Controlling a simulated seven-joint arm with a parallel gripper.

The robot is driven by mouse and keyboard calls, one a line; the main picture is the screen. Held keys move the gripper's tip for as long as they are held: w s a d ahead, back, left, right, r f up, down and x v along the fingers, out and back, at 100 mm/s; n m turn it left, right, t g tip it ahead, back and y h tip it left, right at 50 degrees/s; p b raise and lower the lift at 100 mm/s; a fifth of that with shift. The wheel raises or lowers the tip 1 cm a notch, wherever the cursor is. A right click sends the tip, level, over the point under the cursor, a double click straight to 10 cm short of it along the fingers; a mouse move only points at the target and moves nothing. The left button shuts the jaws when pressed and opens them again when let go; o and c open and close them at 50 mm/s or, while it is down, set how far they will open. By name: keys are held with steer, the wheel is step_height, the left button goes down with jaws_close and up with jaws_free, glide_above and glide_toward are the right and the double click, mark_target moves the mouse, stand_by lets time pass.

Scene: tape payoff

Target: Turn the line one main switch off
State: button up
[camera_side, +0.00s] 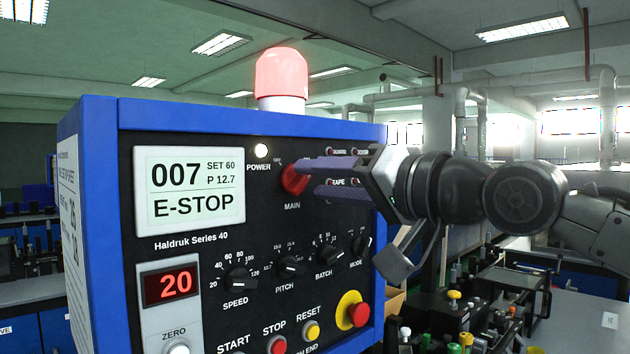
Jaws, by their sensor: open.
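The main switch (293,181) is a red rotary knob labelled MAIN on the black front of a blue control box (250,123). My gripper (307,178) reaches in from the right, with its two purple-grey fingers apart and pointing at the knob. The upper fingertip overlaps the knob's upper right in the picture; the lower fingertip is just right of it. I cannot tell whether they touch. The fingers partly hide the knob and the markings near it. The POWER lamp (261,151) glows white, and the display (190,190) reads 007 and E-STOP.
A red beacon (281,73) stands on the box. Below the switch are several black dials, including SPEED (239,280), and a red emergency button (358,314) on yellow. START, STOP and RESET buttons line the bottom. A bench (600,320) with machinery stands at right.

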steer(key=shift+w+a, duration=0.5)
jaws_close()
stand_by(0.3)
